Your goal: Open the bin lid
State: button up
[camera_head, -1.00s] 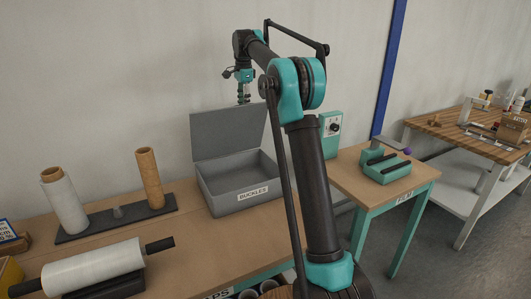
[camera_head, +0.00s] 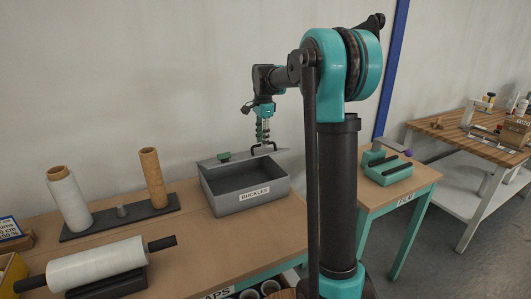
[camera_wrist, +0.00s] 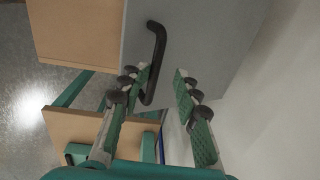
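The grey bin (camera_head: 252,200) labelled BUCKLES stands on the wooden bench, and its empty-looking inside shows in the head view. Its grey lid (camera_head: 243,160) shows only as a thin strip along the back rim, seen nearly edge-on, so its exact angle is hard to tell. A black lid handle (camera_head: 265,147) shows at its upper right. In the wrist view the lid (camera_wrist: 190,35) fills the upper middle, with the handle (camera_wrist: 158,50) between the fingers. My gripper (camera_wrist: 163,73) is open, fingers apart, without a clear grip on the handle. In the head view my gripper (camera_head: 263,138) points down at the handle.
Left of the bin stand a roll holder (camera_head: 125,215) with upright rolls and a white film roll (camera_head: 97,265) on a black stand. A teal-legged table (camera_head: 400,195) holds a green device (camera_head: 387,168) at the right. Bare bench lies before the bin.

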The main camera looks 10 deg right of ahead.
jog(key=shift+s+d+f, duration=0.15)
jog(key=shift+s+f, duration=0.3)
jog(key=shift+f, duration=0.3)
jog(key=shift+s+d+f, duration=0.15)
jog(key=shift+s+f, duration=0.35)
jog(key=shift+f, duration=0.25)
jog(key=shift+s+d+f, duration=0.15)
jog(key=shift+s+f, duration=0.3)
jog(key=shift+f, duration=0.3)
jog(key=s+d+f+n+t, duration=0.15)
jog(key=s+f+n, duration=0.35)
jog(key=s, duration=0.5)
jog(key=s+d+f+n+t, duration=0.15)
jog(key=s+f+n, duration=0.3)
jog(key=s, duration=0.65)
jog(key=s+d+f+n, duration=0.2)
jog(key=s+f+n, duration=0.3)
jog(key=s, duration=0.5)
jog(key=w+a+r+m+g, duration=0.2)
jog(key=w+r+m, duration=1.3)
jog(key=w+r, duration=1.2)
notch_tip(320, 180, down, 17)
jog(key=w+a, duration=0.1)
jog(key=w, duration=0.1)
jog(key=shift+w+a, duration=0.25)
jog(key=shift+w, duration=0.1)
jog(key=shift+n, duration=0.25)
